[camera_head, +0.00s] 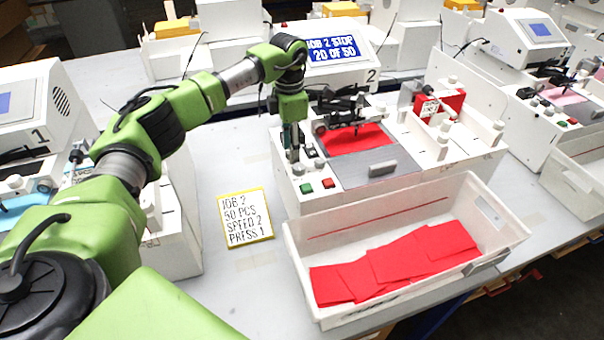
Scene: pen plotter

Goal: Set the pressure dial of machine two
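Machine two (365,183) is a white plotter with a "2" on its housing. Its blue screen (333,49) reads "JOB 2 STOP 20 OF 50". Small grey dials (311,150) sit on its left control panel, behind a green button (306,188) and a red button (328,183). I cannot tell which dial is the pressure one. My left gripper (291,150) points down over the panel's left rear, close beside the dials. Its fingers are small and partly hide the panel; contact and opening cannot be made out. My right gripper is not in view.
A yellow-edged card (246,217) reads "JOB 2, 50 PCS, SPEED 2, PRESS 1". A white bin (400,213) with red sheets (425,255) stands in front of machine two. Machine one (30,110) is at left; another plotter (530,40) is at right.

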